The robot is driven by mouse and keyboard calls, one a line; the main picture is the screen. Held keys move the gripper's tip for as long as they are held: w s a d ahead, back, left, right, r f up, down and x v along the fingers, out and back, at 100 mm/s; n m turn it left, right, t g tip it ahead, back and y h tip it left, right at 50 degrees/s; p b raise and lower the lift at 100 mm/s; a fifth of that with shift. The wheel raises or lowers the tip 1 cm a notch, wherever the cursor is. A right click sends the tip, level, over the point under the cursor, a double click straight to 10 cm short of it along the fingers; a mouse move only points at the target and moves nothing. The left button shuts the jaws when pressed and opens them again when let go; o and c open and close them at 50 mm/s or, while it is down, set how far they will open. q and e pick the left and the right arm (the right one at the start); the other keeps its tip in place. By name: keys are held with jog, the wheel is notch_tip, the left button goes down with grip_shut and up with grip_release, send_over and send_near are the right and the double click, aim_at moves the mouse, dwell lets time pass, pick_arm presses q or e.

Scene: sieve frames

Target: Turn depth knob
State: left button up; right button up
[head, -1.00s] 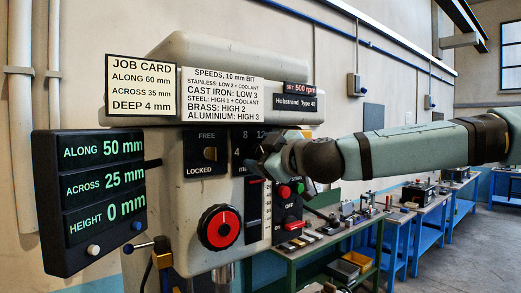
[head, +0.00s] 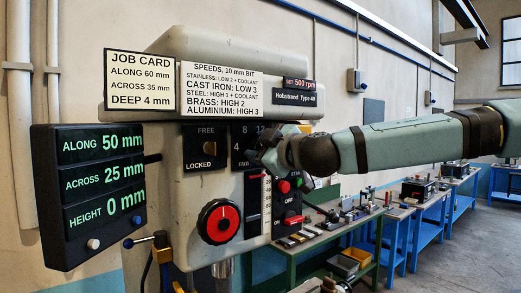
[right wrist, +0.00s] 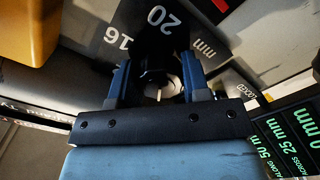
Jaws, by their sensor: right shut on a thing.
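The depth knob (right wrist: 160,83) is a dark round knob with a pale mark on its face, seen in the right wrist view. My right gripper (right wrist: 156,80) is shut on it, one blue finger on each side. In the head view my right gripper (head: 266,152) covers the knob and much of its dial. The pointer's exact reading is hidden. The job card (head: 140,81) reads DEEP 4 mm. My left gripper is out of view.
The display box (head: 88,195) reads along 50, across 25, height 0 mm. Benches (head: 330,236) stand behind at right.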

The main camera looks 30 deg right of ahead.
jog(key=shift+f+n+b, duration=0.1)
jog(key=shift+n+b, duration=0.65)
jog(key=shift+n, duration=0.15)
jog(key=n+b, duration=0.1)
jog(key=n, duration=0.1)
jog(key=shift+n+b, duration=0.3)
jog(key=n+b, duration=0.1)
jog(key=n, duration=0.2)
jog(key=shift+n, duration=0.3)
jog(key=shift+n+b, duration=0.8)
jog(key=shift+n, duration=0.9)
jog(key=o, duration=0.9)
jog(key=shift+o, duration=0.2)
jog(key=shift+s, duration=0.1)
